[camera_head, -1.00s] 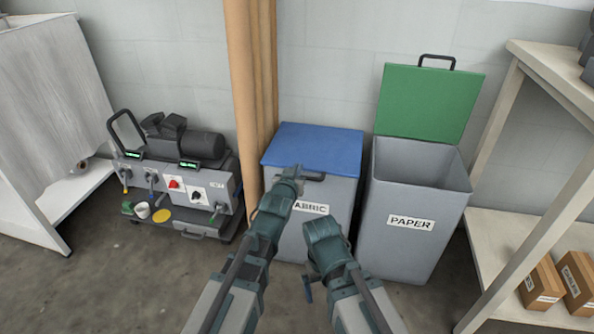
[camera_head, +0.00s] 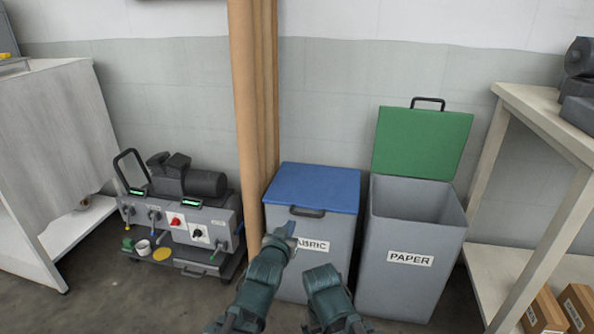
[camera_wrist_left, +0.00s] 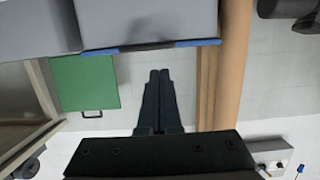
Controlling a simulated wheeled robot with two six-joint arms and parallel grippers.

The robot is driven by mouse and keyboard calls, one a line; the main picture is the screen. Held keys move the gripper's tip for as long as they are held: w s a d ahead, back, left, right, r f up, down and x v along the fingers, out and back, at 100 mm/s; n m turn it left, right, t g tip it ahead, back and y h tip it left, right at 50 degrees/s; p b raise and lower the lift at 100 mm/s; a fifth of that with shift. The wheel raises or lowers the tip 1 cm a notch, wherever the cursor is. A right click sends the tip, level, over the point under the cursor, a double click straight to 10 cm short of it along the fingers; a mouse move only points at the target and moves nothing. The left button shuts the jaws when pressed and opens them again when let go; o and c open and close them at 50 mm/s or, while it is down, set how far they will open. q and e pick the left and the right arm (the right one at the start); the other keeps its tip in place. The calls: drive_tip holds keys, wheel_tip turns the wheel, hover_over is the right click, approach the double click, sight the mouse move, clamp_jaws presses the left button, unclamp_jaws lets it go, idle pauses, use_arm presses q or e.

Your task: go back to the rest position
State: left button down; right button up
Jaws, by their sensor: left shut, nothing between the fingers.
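My left gripper (camera_head: 289,230) is in front of the grey fabric bin (camera_head: 330,270), covering the first part of its label. Its fingers are shut with nothing between them, as the left wrist view also shows (camera_wrist_left: 160,75). My right arm (camera_head: 325,290) comes in at the bottom edge, beside the left one. Its fingers cannot be made out.
The fabric bin's blue lid (camera_head: 315,187) is closed. The paper bin (camera_head: 385,285) stands to its right with its green lid (camera_head: 422,143) raised. Cardboard tubes (camera_head: 255,100) lean behind. A machine with a motor (camera_head: 205,184) is at left, a shelf (camera_head: 545,115) at right.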

use_arm(q)
drive_tip(key=s+f+g+y+p, duration=0.2)
drive_tip(key=s+f+g+p, duration=0.5)
drive_tip(key=s, duration=0.3)
drive_tip(key=s+a+m+g+y+p, duration=0.25)
drive_tip(key=s+g, duration=0.55)
drive_tip(key=s, duration=0.4)
wheel_tip(320, 180, up, 38)
drive_tip(key=p, duration=3.8)
drive_tip(key=shift+s+d+r+n, duration=0.15)
drive_tip(key=shift+s+d+n, duration=0.05)
drive_tip(key=shift+s+n, duration=0.25)
use_arm(e)
wheel_tip(320, 180, up, 48)
drive_tip(key=shift+s, duration=0.1)
drive_tip(key=shift+c, duration=0.2)
